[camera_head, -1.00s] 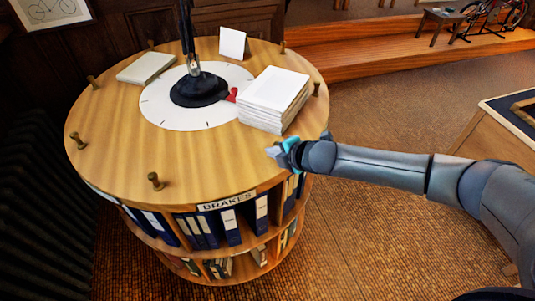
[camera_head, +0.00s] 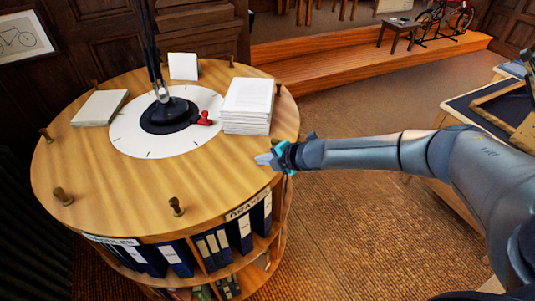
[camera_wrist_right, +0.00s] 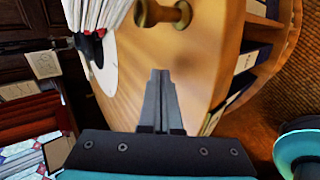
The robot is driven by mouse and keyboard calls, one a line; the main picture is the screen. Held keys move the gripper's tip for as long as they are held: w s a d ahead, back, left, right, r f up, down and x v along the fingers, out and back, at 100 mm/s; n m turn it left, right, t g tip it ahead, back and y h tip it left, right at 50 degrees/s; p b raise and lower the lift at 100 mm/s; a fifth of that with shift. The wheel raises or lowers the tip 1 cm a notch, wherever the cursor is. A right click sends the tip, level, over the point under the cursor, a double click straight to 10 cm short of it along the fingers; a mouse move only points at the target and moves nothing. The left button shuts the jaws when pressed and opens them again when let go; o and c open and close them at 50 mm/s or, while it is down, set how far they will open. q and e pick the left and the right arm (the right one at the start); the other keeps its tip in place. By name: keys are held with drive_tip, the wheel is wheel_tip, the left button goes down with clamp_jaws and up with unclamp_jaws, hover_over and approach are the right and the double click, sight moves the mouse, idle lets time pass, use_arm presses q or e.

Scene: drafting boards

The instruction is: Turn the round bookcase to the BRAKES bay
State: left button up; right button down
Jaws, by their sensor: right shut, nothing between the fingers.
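The round wooden bookcase (camera_head: 110,185) fills the left of the head view, with several brass pegs around its top, such as a front one (camera_head: 176,207). The BRAKES label (camera_head: 245,207) is on its rim at front right, partly edge-on. A red pointer (camera_head: 205,118) lies on the white dial (camera_head: 135,142) and points right. My right gripper (camera_head: 265,159) is at the right edge of the bookcase top, shut and empty. In the right wrist view its fingers (camera_wrist_right: 160,75) are together over the top, just short of a peg (camera_wrist_right: 163,13). My left gripper is out of view.
A paper stack (camera_head: 247,105), a notebook (camera_head: 99,108) and a white card (camera_head: 183,66) stand or lie on the top. A black post (camera_head: 155,60) rises from the dial. A desk (camera_head: 490,110) is at right; the floor between is clear.

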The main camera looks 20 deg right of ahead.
drive_tip(key=shift+w+d+f, duration=0.1)
drive_tip(key=shift+w+d, duration=0.35)
drive_tip(key=shift+d, duration=0.1)
drive_tip(key=shift+w+d+b, duration=0.35)
drive_tip(key=shift+w+d, duration=0.05)
drive_tip(key=shift+d, duration=0.45)
